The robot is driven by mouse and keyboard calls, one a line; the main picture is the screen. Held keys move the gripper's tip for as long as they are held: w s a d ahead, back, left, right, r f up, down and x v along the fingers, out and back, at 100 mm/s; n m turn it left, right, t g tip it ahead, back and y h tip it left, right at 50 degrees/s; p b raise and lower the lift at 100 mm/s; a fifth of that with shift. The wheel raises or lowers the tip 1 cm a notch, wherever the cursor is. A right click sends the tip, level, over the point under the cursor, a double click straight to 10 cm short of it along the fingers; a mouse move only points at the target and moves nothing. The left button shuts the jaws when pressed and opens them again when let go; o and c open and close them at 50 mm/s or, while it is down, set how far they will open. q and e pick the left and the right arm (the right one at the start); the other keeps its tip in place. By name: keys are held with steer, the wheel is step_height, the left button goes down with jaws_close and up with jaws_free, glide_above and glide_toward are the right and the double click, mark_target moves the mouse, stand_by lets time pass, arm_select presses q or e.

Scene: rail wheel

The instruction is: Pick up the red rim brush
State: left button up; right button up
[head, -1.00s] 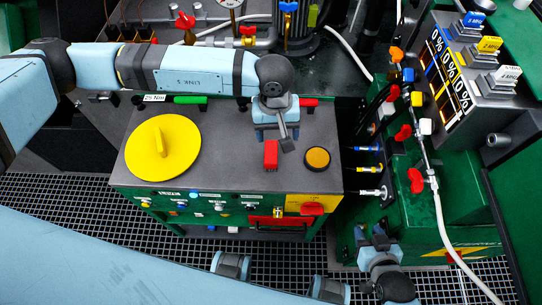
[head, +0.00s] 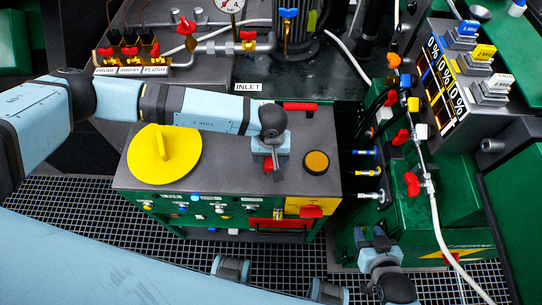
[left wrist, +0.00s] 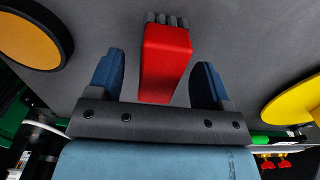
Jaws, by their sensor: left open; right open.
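The red rim brush (left wrist: 165,62) lies on the grey top of the green cabinet. In the left wrist view it is a red block with dark grey stubs at its far end. In the head view my left gripper (head: 272,166) mostly hides the brush, and only a bit of red shows. My left gripper (left wrist: 157,80) is open, with one blue finger on each side of the brush and a gap to both. My right gripper (head: 377,238) is open and empty, low beside the green machine on the right.
On the cabinet top, a yellow disc with a raised handle (head: 165,155) lies left of the brush and an orange round button (head: 317,162) right of it. A red handle (head: 300,106) lies at the back edge. Valves and hoses (head: 413,150) crowd the right.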

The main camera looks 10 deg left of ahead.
arm_select(q)
steer(key=shift+f, duration=0.9)
steer(key=shift+c, duration=0.4)
steer(key=c, duration=0.9)
steer(key=shift+r, duration=0.1)
steer(key=shift+c, duration=0.2)
step_height(320, 180, up, 20)
steer(key=b, duration=0.2)
